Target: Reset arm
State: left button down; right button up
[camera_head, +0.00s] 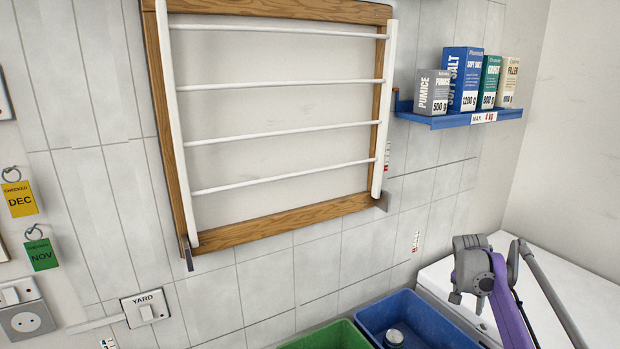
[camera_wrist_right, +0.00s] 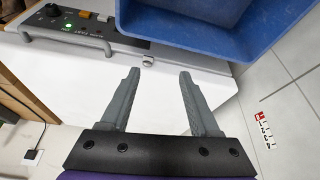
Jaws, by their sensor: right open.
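My right gripper (camera_head: 468,298) is at the lower right of the head view, at the end of my purple arm, in front of a white surface and to the right of the blue bin. In the right wrist view its two grey fingers (camera_wrist_right: 158,74) stand apart with nothing between them. It is open and empty, with a white surface behind the fingers. My left gripper is in neither view.
A blue bin (camera_head: 373,316) holding a round-topped item and a green bin (camera_head: 300,342) stand at the bottom. A wood-framed rack (camera_head: 290,226) with white bars hangs on the wall. A blue shelf (camera_head: 440,122) carries several boxes. A control panel (camera_wrist_right: 85,28) shows in the wrist view.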

jog(key=s+a+r+n+t+y, duration=0.1)
jog(key=s+a+r+n, duration=0.15)
jog(key=s+a, duration=0.55)
jog(key=s+a+r+n+t+y, duration=0.1)
jog(key=s+a+n, duration=0.2)
jog(key=s+a, duration=0.5)
jog(key=s+a+f+n, duration=0.1)
jog(key=s+a+f, duration=0.2)
jog(key=s, duration=0.4)
jog(key=s+a+f+n+y, duration=0.1)
jog(key=s+a+f+n, duration=0.1)
jog(key=s+a+f, duration=0.2)
jog(key=s+a+f+n, duration=0.2)
jog(key=s+a+f, duration=0.1)
jog(key=s, duration=0.7)
jog(key=shift+s+a+f+t+y, duration=0.25)
jog(key=shift+t+y, duration=0.05)
jog(key=shift+t, duration=0.1)
